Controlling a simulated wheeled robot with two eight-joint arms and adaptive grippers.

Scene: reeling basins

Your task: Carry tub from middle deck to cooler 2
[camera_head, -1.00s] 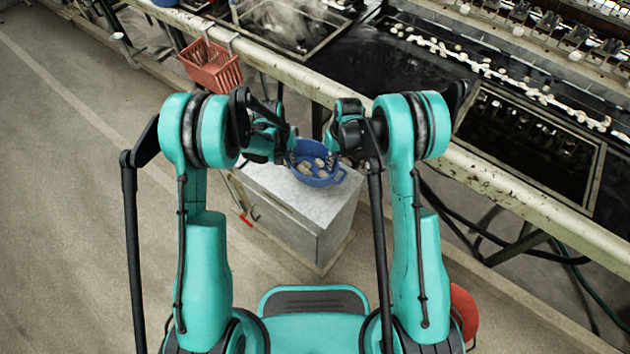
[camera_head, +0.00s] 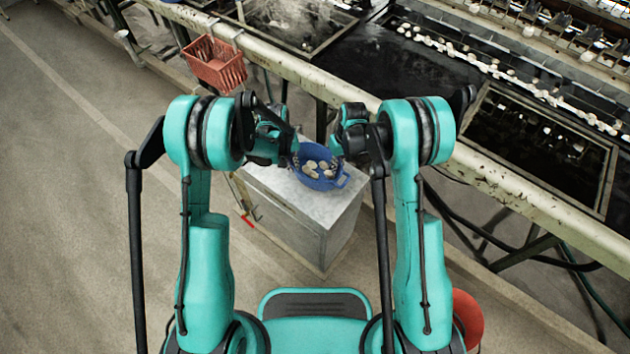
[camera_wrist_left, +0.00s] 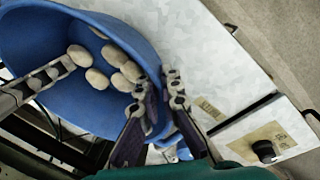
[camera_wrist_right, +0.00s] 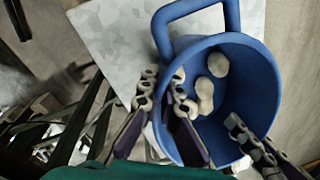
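The blue tub (camera_head: 323,181) holds several pale cocoons (camera_head: 313,168). It is over the light-topped grey cabinet (camera_head: 330,207); whether it touches the top I cannot tell. My left gripper (camera_head: 292,160) is at its left side. In the left wrist view its fingers (camera_wrist_left: 158,90) straddle the tub's wall (camera_wrist_left: 100,28), close together. My right gripper (camera_head: 333,157) is at the other side. In the right wrist view its fingers (camera_wrist_right: 162,92) also straddle the tub wall (camera_wrist_right: 262,75). Both look shut on the tub. The tub's underside is hidden.
A rusty bench rail (camera_head: 490,185) runs behind the cabinet. A red basket (camera_head: 215,65) hangs on it at upper left. Dark basins (camera_head: 535,140) lie beyond. Hoses (camera_head: 500,240) hang below at right. Floor (camera_head: 80,220) is clear on the left.

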